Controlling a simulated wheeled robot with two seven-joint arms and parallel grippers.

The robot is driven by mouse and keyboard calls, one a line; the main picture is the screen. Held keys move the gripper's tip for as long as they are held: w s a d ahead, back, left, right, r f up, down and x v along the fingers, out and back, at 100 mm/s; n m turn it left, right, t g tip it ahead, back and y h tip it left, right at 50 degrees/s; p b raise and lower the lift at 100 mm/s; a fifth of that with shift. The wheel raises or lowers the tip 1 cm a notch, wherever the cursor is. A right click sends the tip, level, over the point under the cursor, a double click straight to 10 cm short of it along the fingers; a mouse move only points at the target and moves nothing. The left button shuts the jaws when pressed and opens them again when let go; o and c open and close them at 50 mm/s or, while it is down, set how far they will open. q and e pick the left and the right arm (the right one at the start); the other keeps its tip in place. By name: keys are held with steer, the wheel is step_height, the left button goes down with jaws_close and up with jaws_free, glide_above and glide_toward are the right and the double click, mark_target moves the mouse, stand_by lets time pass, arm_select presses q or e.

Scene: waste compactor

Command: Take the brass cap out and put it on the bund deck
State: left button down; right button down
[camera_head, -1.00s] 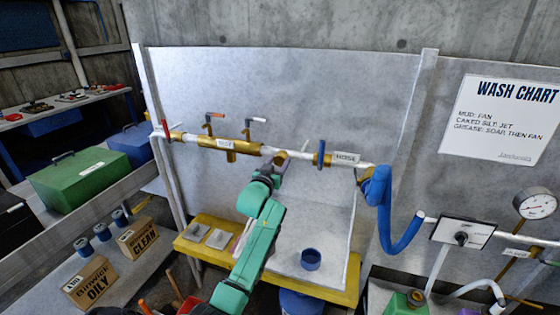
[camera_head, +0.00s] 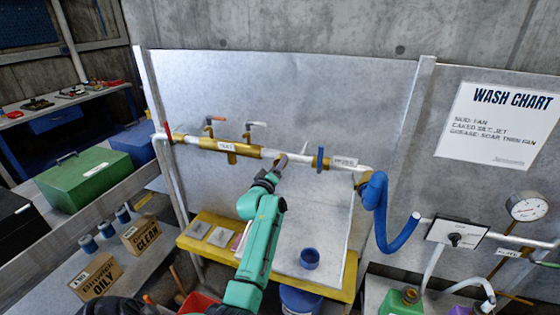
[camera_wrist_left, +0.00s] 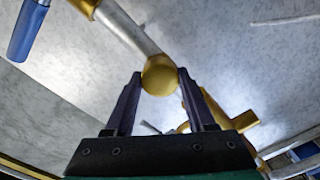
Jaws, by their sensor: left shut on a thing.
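The brass cap (camera_wrist_left: 160,75) is a round gold piece between the two fingers of my left gripper (camera_wrist_left: 157,90) in the left wrist view. It lies at the end of a white pipe section; I cannot tell whether it is still joined to it. In the head view my left gripper (camera_head: 281,163) is at the wall pipe, right of the long brass fitting (camera_head: 229,147), and hides the cap. It is shut on the cap. My right gripper is not in view.
A blue cup (camera_head: 309,259) stands on the deck, and small grey pads (camera_head: 219,237) lie at its left. A blue lever (camera_head: 320,158) and a blue hose (camera_head: 380,215) are right of the gripper. The deck's middle is mostly clear.

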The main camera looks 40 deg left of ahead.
arm_select(q)
steer(key=n, duration=1)
steer(key=shift+c, duration=0.8)
jaws_free()
steer(key=shift+c, duration=0.4)
steer(key=m+b, duration=0.2)
steer(key=m, duration=1.8)
steer(key=shift+m, duration=0.3)
jaws_close()
steer(key=c, duration=1)
jaws_free()
jaws_close()
steer(key=shift+r+n+p, duration=0.1)
steer(key=shift+n+p, duration=0.9)
steer(key=shift+n, duration=1.7)
